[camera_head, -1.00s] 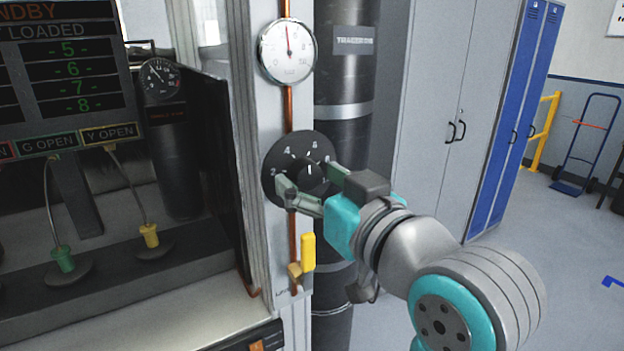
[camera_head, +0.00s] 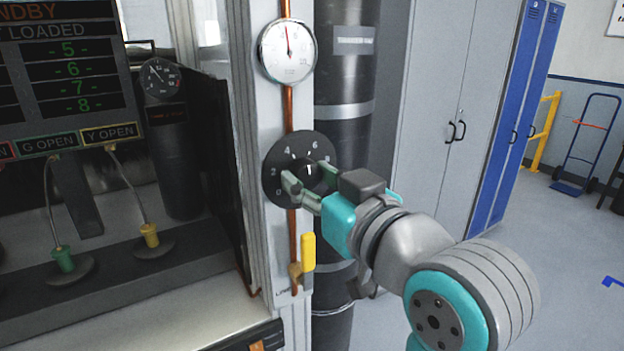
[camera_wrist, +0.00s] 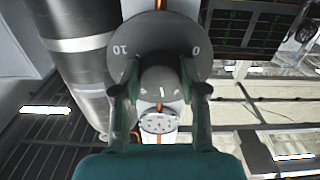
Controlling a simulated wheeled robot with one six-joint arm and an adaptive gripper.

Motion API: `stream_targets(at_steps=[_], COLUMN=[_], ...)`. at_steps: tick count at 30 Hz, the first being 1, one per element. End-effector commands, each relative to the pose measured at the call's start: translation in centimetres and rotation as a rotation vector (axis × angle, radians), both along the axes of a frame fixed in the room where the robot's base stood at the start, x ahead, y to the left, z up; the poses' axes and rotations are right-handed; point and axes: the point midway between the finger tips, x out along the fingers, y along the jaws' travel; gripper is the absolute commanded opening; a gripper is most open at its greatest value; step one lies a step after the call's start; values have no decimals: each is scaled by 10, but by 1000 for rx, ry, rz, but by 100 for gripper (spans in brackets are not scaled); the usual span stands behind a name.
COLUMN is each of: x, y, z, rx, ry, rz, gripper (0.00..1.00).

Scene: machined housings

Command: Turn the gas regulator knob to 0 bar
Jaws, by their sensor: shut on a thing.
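The regulator knob (camera_head: 309,171) is a dark round knob in the middle of a black dial plate (camera_head: 270,172) with white numbers. Its white mark points roughly upward, between the 4 and the 6. My gripper (camera_head: 310,177) is shut on the knob, one finger on each side. In the wrist view, the knob (camera_wrist: 161,84) sits between the two fingers of my gripper (camera_wrist: 160,92), and its small white mark shows. The 0 stands at the lower left of the dial in the head view. The white pressure gauge (camera_head: 287,50) above has its red needle pointing nearly straight up.
A copper pipe (camera_head: 288,122) runs between gauge and dial. A yellow lever (camera_head: 308,252) hangs just below the dial. A dark gas cylinder (camera_head: 345,85) stands close behind on the right. Grey cabinets (camera_head: 440,120) stand further right, with open floor beyond.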

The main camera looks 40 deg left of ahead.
Motion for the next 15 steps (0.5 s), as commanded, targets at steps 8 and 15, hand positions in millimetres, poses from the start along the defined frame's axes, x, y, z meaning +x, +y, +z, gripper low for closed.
stream_targets(at_steps=[8,15], x=[0,1], y=[0,0], z=[0,0], rx=[-71,-157], ry=[-169,-377], rz=[0,0], gripper=[8,8])
